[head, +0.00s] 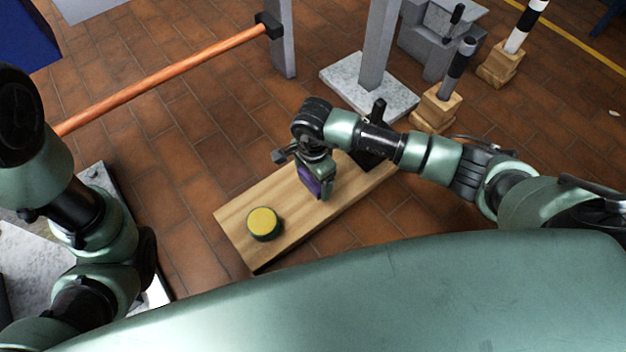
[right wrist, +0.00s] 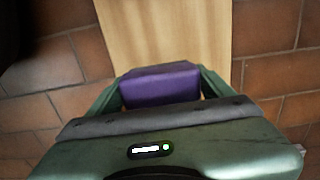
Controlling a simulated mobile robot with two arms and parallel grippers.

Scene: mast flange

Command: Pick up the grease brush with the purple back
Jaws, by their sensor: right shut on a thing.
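The grease brush with the purple back (head: 311,181) is between the fingers of my right gripper (head: 318,190), over the wooden board. In the right wrist view the purple back (right wrist: 160,85) sits between the two green fingers of the right gripper (right wrist: 160,92), which are closed on its sides. The brush's underside is hidden, and I cannot tell whether it touches the board. My left arm shows at the left of the head view, but its gripper is not in view.
The wooden board (head: 240,222) carries a round tin with a yellow top (head: 263,222) and a dark object (head: 368,160). A grey post on a stone-like base (head: 340,85) stands behind. An orange bar (head: 170,80) crosses at left. Wooden blocks with striped posts (head: 437,107) stand at right.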

